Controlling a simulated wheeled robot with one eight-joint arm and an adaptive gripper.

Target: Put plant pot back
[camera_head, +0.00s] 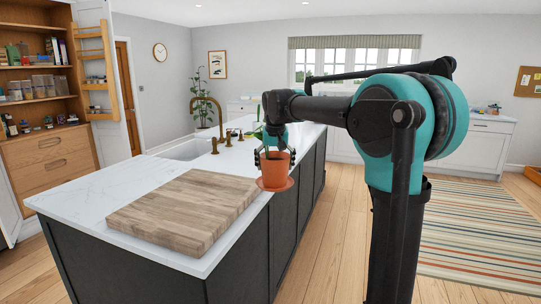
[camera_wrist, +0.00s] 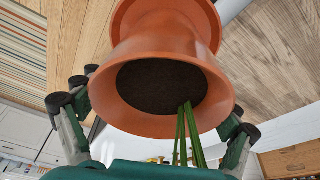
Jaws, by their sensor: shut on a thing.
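The plant pot (camera_head: 275,170) is terracotta, with a saucer-like base (camera_head: 276,185) below and a green plant rising from it. It is upright in the head view, by the right edge of the island, beside the cutting board. My gripper (camera_head: 275,156) is shut on the pot, with fingers on both sides. In the wrist view the pot (camera_wrist: 165,45) fills the middle, with dark soil (camera_wrist: 160,88) and green stems (camera_wrist: 188,130). The finger contacts are partly hidden behind the rim. I cannot tell whether the base touches the counter.
A wooden cutting board (camera_head: 185,209) lies on the white island counter (camera_head: 80,195). A sink (camera_head: 188,150) and brass tap (camera_head: 212,105) are behind it. Open shelves (camera_head: 35,75) stand at the left. Wooden floor (camera_head: 330,250) and a striped rug (camera_head: 480,235) lie to the right.

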